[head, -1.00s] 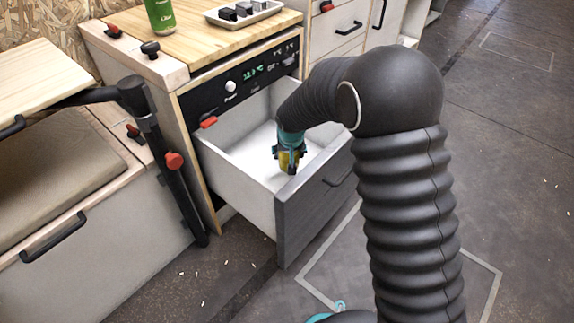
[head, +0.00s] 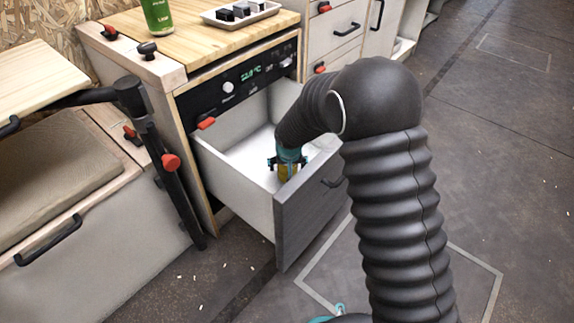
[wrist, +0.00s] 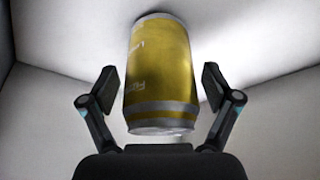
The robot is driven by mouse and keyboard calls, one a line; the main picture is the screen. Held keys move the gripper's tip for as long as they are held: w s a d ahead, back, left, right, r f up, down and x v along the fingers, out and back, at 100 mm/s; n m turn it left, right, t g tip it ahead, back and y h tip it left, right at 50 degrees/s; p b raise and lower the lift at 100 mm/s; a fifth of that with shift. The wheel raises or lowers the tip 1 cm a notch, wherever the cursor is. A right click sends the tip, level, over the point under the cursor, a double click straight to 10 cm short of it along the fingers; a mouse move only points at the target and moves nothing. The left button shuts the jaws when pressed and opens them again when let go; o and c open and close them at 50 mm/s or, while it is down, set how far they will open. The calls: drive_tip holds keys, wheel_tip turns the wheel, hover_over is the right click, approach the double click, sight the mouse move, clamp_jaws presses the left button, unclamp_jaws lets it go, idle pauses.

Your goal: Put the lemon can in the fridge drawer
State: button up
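The lemon can (wrist: 158,68) is yellow with silver bands and fills the middle of the wrist view. It stands inside the open fridge drawer (head: 235,185), against its white floor. My gripper (wrist: 160,90) is down in the drawer around the can. Its two fingers are spread, with a gap between each finger and the can's sides.
The drawer's dark front panel (head: 310,205) and pale side wall stand close to my gripper. A green can (head: 158,15) and a tray of dark and white cubes (head: 240,12) are on the wooden counter. A black post (head: 165,165) with a red knob stands left of the drawer.

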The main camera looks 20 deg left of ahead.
drive_tip(key=shift+r, duration=0.1)
drive_tip(key=p+v, duration=0.1)
drive_tip(key=v, duration=1.1)
drive_tip(key=shift+p, duration=0.3)
drive_tip(key=shift+s, duration=0.1)
idle(0.8)
